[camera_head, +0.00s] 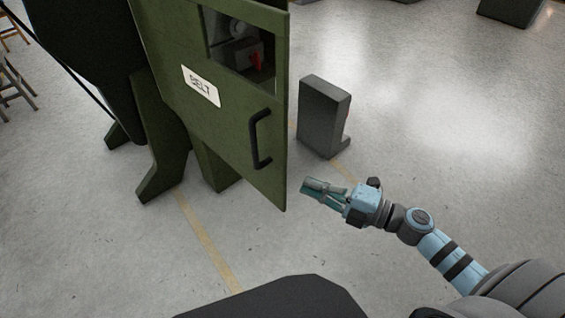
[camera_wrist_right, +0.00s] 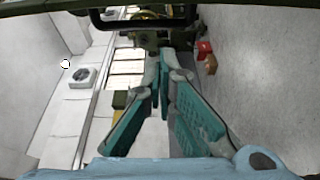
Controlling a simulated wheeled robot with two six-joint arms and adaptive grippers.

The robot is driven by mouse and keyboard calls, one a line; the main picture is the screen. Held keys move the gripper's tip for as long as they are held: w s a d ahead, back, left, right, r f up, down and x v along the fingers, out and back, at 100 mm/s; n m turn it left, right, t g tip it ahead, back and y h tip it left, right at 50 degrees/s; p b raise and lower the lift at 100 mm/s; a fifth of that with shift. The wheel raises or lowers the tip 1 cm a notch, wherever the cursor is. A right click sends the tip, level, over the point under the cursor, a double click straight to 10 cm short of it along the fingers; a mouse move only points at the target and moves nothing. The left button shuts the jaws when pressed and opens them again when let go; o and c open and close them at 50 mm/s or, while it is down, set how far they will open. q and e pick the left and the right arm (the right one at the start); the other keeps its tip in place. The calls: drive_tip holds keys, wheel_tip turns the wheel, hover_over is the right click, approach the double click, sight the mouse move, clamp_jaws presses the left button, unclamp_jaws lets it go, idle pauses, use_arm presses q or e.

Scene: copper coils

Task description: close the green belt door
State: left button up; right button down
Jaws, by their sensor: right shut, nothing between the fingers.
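The green belt door (camera_head: 225,118) stands at the upper middle of the head view. It has a white BELT label (camera_head: 201,86), a window and a black handle (camera_head: 260,139) near its right edge. My right gripper (camera_head: 308,188) is to the right of the door's lower edge, apart from the handle. In the right wrist view its teal fingers (camera_wrist_right: 168,72) come together at the tips with nothing between them. A dark bar, probably the handle (camera_wrist_right: 145,22), crosses the top of that view. My left gripper is not in view.
A dark grey block-shaped unit (camera_head: 322,115) stands on the floor right of the door. Green machine legs (camera_head: 160,150) stand below and left of the door. A yellow line (camera_head: 208,240) runs along the floor. The floor at the right is open.

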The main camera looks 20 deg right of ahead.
sight(284, 162)
drive_tip(key=shift+n, duration=0.3)
drive_tip(key=w+a, duration=0.1)
drive_tip(key=w, duration=0.1)
drive_tip(key=w+a, duration=0.1)
drive_tip(key=w, duration=0.2)
drive_tip(key=w+a, duration=0.2)
drive_tip(key=w, duration=0.1)
drive_tip(key=shift+w+a+r, duration=0.1)
drive_tip(key=shift+w+r, duration=0.05)
drive_tip(key=shift+r, duration=0.1)
drive_tip(key=shift+d, duration=0.3)
drive_tip(key=shift+a+r, duration=0.1)
drive_tip(key=shift+a, duration=0.1)
